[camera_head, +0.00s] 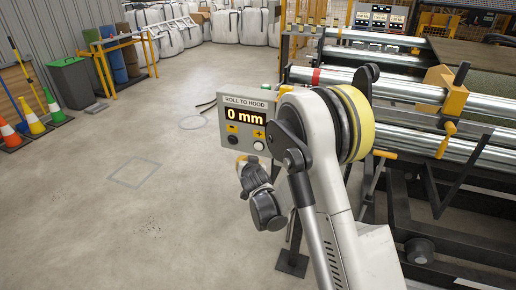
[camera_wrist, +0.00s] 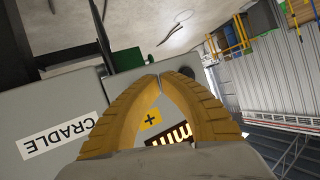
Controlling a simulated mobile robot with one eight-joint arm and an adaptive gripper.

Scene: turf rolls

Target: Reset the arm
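My arm rises through the middle of the head view and bends down to my gripper (camera_head: 241,164), which is just below and in front of a grey control panel (camera_head: 222,142). The panel reads "ROLL TO HOOD" and its lit display (camera_head: 217,118) shows "0 mm". In the wrist view, the yellow fingers of my gripper (camera_wrist: 160,77) arch together and their tips meet with nothing visible between them. Behind them is a grey box face (camera_wrist: 50,112) labelled "CRADLE", with a yellow plus mark (camera_wrist: 150,119) between the fingers. Whether the fingers touch the panel cannot be told.
A roller machine (camera_head: 400,95) with metal rollers and a dark frame stands at right, close to my arm. White bulk bags (camera_head: 240,25) stand behind. The left-centre floor is clear.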

